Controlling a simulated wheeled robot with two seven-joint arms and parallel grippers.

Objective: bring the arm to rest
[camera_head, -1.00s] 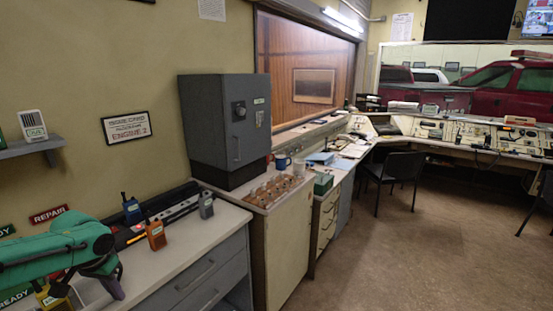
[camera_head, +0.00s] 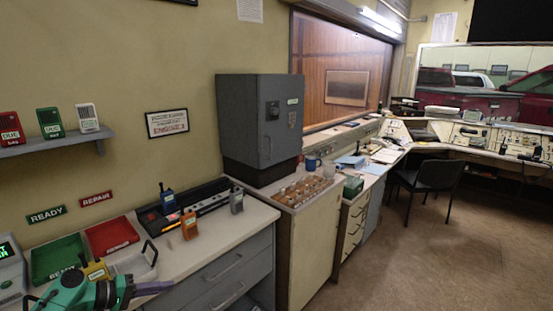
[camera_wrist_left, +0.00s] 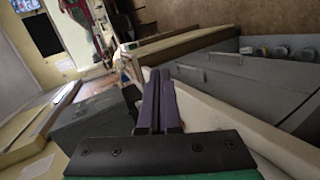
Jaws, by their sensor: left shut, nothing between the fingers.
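My left gripper (camera_head: 160,287) shows at the bottom left of the head view, in front of the counter's front edge. Its purple fingers are shut and empty and point to the right. In the left wrist view the two fingers (camera_wrist_left: 158,98) lie side by side with nothing between them. The green arm (camera_head: 70,292) comes in low at the left and covers part of the counter. My right gripper is not in view.
Behind the arm are a green tray (camera_head: 57,260), a red tray (camera_head: 112,236) and a yellow handset (camera_head: 96,270). Orange (camera_head: 189,226), blue (camera_head: 167,198) and grey (camera_head: 236,201) handsets stand farther back by a black charger. Open floor (camera_head: 430,255) lies to the right.

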